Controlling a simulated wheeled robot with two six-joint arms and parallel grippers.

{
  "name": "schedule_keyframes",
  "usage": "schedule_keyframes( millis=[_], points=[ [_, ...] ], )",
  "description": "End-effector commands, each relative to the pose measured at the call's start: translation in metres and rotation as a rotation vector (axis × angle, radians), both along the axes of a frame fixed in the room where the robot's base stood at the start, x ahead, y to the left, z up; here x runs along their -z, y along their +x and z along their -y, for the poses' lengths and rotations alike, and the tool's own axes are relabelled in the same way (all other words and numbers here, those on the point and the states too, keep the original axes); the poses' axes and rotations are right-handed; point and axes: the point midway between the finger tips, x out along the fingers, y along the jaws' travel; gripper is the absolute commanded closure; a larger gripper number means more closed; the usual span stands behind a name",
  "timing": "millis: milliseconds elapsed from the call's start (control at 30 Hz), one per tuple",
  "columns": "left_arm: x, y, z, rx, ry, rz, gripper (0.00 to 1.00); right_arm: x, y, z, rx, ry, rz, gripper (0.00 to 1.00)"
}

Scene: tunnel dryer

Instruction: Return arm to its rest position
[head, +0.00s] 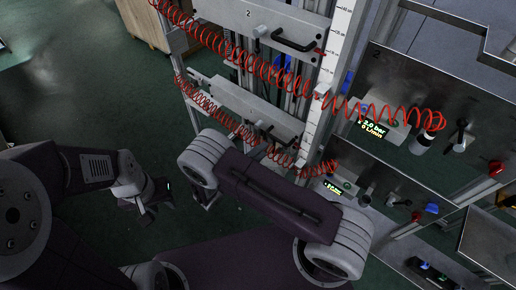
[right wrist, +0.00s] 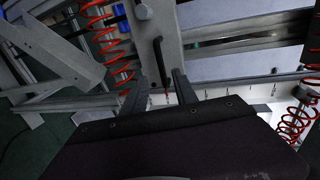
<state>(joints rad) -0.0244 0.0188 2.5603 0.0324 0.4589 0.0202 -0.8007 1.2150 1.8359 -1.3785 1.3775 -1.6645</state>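My left arm comes in from the left in the head view, and its gripper (head: 150,192) hangs over the dark green floor, apart from the dryer. Its fingers are small and dark, so I cannot tell its opening. My right arm reaches across the middle toward the dryer, and its own links hide its gripper in the head view. In the right wrist view the two fingers of my right gripper (right wrist: 160,76) stand apart. A thin black handle (right wrist: 158,55) on a grey plate shows between them, with space on either side; I see no grip on it.
Grey drawer fronts with black handles, the upper handle (head: 293,42) and lower handle (head: 281,133), face me. Red coiled hoses (head: 265,70) hang across them. Steel shelves with gauge boxes (head: 370,128) and valves stand right. A wooden cabinet (head: 146,22) stands behind. The left floor is clear.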

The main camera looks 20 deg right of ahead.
Motion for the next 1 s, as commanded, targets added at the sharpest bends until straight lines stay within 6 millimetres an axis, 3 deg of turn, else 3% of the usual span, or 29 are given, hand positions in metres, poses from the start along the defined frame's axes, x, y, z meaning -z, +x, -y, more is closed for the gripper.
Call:
schedule_keyframes(
  millis=[433, 567, 667, 733, 833, 967, 1000],
  points=[
    [0.001, 0.0, 0.0, 0.0, 0.0, 0.0, 0.64, 0.0, 0.0, 0.0, 0.001, 0.002, 0.001, 0.66],
    [0.0, 0.0, 0.0, 0.0, 0.0, 0.0, 0.64, -0.009, -0.015, 0.027, 0.179, 0.147, 0.083, 0.66],
    [0.0, 0.0, 0.0, 0.0, 0.0, 0.0, 0.64, -0.021, -0.061, 0.068, 0.608, 0.458, 0.329, 0.66],
    [0.0, 0.0, 0.0, 0.0, 0.0, 0.0, 0.64, -0.027, -0.104, 0.081, 1.009, 0.687, 0.607, 0.66],
    [0.001, 0.0, 0.0, 0.0, 0.0, 0.0, 0.64, -0.036, -0.147, 0.072, 1.592, 0.915, 1.077, 0.66],
    [0.001, 0.0, 0.0, 0.0, 0.0, 0.0, 0.64, -0.053, -0.16, 0.048, 2.247, 1.001, 1.684, 0.66],
    [0.001, 0.0, 0.0, 0.0, 0.0, 0.0, 0.64, -0.059, -0.158, 0.044, -2.34, -0.963, -1.791, 0.66]
  ],
)
